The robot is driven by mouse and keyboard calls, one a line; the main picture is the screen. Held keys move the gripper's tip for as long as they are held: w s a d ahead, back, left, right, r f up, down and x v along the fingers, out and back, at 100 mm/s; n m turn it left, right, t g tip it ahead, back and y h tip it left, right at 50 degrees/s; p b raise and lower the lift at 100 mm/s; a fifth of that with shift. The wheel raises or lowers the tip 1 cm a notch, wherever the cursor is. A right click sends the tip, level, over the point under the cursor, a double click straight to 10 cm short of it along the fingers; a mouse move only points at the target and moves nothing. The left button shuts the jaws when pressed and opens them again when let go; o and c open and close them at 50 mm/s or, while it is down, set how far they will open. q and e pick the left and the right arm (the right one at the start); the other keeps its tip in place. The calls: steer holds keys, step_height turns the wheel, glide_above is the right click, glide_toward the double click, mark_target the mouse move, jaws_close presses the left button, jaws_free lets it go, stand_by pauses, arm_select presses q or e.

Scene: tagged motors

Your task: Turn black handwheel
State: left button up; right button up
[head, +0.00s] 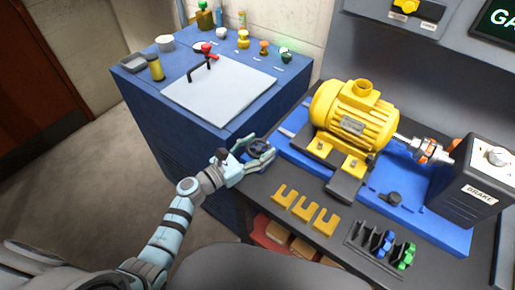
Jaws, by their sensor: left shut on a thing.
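The black handwheel (257,149) sits at the left edge of the bench, at the near left end of the blue base plate. My left gripper (262,154) is at the handwheel, with its light blue fingers around it and shut on it. The fingers hide part of the wheel's rim. The yellow motor (352,115) stands on the blue base plate (400,207) to the right of the gripper. My right gripper is not in view.
Yellow slotted shims (304,207) lie on the bench in front of the motor. A dark rack with blue and green pieces (384,246) is at the front right. A brake box (477,180) stands at the right. A blue cabinet (185,130) stands at the left.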

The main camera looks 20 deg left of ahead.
arm_select(q)
steer(key=shift+w+f+m+g+h+b, duration=0.1)
steer(key=shift+f+m+g+h+b, duration=0.15)
steer(key=shift+m+g+h+b, duration=0.3)
steer(key=shift+r+m+g+h, duration=0.25)
steer(key=shift+m+g+h, duration=0.1)
steer(key=shift+h, duration=0.2)
steer(key=o, duration=1.2)
steer(key=shift+c, duration=0.2)
steer(key=v, duration=1.2)
